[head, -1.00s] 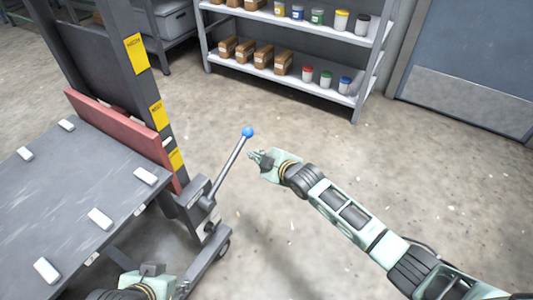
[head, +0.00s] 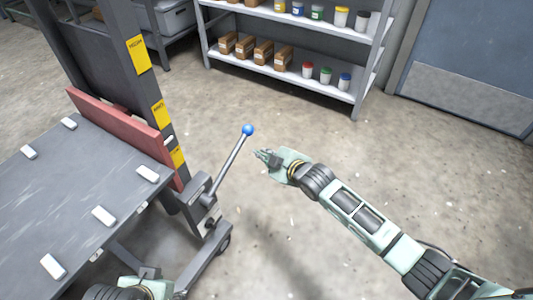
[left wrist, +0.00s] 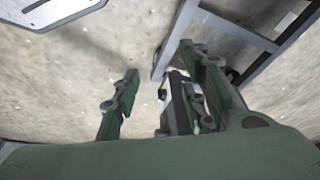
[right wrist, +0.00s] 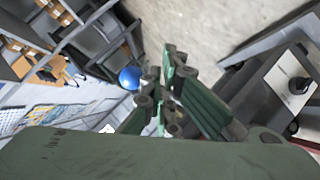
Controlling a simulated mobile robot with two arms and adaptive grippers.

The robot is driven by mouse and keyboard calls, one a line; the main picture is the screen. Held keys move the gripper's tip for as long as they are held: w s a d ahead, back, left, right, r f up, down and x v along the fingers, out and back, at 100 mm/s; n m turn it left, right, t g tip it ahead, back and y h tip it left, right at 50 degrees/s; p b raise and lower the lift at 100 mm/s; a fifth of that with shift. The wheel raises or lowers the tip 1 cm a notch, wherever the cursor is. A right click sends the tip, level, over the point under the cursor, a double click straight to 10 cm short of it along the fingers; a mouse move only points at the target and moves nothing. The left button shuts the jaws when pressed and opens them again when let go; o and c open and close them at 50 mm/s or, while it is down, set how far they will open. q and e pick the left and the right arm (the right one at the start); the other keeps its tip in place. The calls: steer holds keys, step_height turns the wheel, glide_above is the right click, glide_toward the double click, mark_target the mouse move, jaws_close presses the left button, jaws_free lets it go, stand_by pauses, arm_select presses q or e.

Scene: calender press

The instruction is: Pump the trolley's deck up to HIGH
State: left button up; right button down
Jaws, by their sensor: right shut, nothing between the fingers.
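The trolley's grey deck (head: 60,195) is at the left of the head view, with a red board (head: 125,125) along its back edge. The deck sits near the lowest yellow label (head: 177,157) on the dark mast (head: 125,25). The pump lever (head: 230,168) leans up to the right from the trolley's base and ends in a blue ball (head: 248,130). My right gripper (head: 259,155) is shut and empty, just right of the lever. In the right wrist view the ball (right wrist: 130,78) shows beside the fingers. My left gripper (left wrist: 160,100) is open and empty, low near the deck's front corner.
A shelf rack (head: 285,55) with boxes and jars stands at the back. A blue-grey door (head: 480,60) is at the upper right. Several white pads (head: 103,215) lie on the deck. The floor (head: 320,135) between lever and rack is clear.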

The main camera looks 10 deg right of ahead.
arm_select(q)
steer(key=shift+c, duration=0.5)
steer(key=shift+c, duration=0.9)
steer(key=c, duration=0.7)
arm_select(e)
steer(key=s+f+m+g+h, duration=0.1)
steer(key=s+f+m, duration=0.15)
steer(key=s, duration=0.45)
steer(key=s+f+m+g+h, duration=0.1)
steer(key=s+m+g, duration=0.15)
steer(key=s, duration=0.55)
arm_select(q)
jaws_close()
arm_select(e)
steer(key=s+d+m+g+h, duration=0.2)
steer(key=s+d+m, duration=0.2)
steer(key=s+d, duration=0.3)
steer(key=s+d+r+m+g+h, duration=0.1)
steer(key=s+d+m, duration=0.3)
steer(key=s, duration=1.2)
steer(key=d+g+h, duration=0.1)
steer(key=d, duration=0.2)
steer(key=shift+d+r, duration=0.3)
steer(key=shift+d, duration=0.05)
